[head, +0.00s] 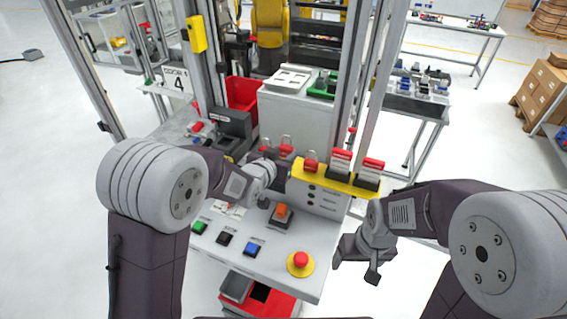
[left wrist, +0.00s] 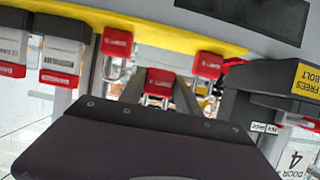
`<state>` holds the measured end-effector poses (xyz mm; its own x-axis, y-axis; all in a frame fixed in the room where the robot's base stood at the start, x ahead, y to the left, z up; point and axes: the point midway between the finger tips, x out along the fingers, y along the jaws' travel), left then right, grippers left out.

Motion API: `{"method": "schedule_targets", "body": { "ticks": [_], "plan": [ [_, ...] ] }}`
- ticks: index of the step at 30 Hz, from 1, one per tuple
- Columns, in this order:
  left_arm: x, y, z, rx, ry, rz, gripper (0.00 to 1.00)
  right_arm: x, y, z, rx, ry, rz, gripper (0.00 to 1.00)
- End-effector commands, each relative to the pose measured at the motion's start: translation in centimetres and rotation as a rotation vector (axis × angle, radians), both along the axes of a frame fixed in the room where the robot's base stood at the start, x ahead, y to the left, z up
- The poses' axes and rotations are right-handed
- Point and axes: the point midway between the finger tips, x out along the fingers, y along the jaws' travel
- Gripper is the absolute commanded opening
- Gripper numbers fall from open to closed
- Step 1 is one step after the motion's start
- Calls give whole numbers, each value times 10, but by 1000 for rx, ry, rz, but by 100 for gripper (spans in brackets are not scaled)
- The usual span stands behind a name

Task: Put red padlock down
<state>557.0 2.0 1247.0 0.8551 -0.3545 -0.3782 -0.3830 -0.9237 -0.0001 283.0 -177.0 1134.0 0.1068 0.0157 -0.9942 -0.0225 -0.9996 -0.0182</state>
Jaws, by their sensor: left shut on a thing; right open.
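Red padlocks with metal shackles show at the yellow rack (head: 335,180). One red padlock (head: 311,159) is at the rack's left part. Another red padlock (head: 286,150) is just left of it, close to my left gripper (head: 276,168). In the left wrist view, the middle red padlock (left wrist: 159,82) is directly beyond the dark gripper body, between two others (left wrist: 117,42) (left wrist: 208,65). My left gripper is shut on a padlock, apparently this middle one; its fingertips are mostly hidden. My right gripper (head: 358,262) is open and empty, right of the panel.
Red-topped tagged blocks (head: 341,162) stand on the rack's right part. The panel below carries green, black and blue buttons, an orange switch (head: 282,212) and a red emergency button (head: 301,260). Metal uprights stand behind the rack. A red bin (head: 242,94) is farther back.

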Motion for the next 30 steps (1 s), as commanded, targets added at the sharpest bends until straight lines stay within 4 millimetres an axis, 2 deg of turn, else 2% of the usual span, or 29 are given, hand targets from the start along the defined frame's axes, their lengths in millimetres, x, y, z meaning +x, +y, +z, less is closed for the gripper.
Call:
{"method": "schedule_targets", "body": {
  "ticks": [7,20,21,22,23,30],
  "plan": [
    [0,0,-36,1,4,0,0,0,0,12,0,0,0,78],
    [0,0,-45,0,0,0,0,0,0,4,0,0,0,78],
    [-1,0,-44,0,1,0,48,0,0,6,0,0,0,78],
    [-1,0,-44,0,1,0,56,0,0,6,0,0,0,78],
    [-1,0,-44,0,1,0,61,0,0,6,0,0,0,78],
    [-1,0,-43,1,2,0,61,0,0,6,0,0,0,78]
  ]
}}
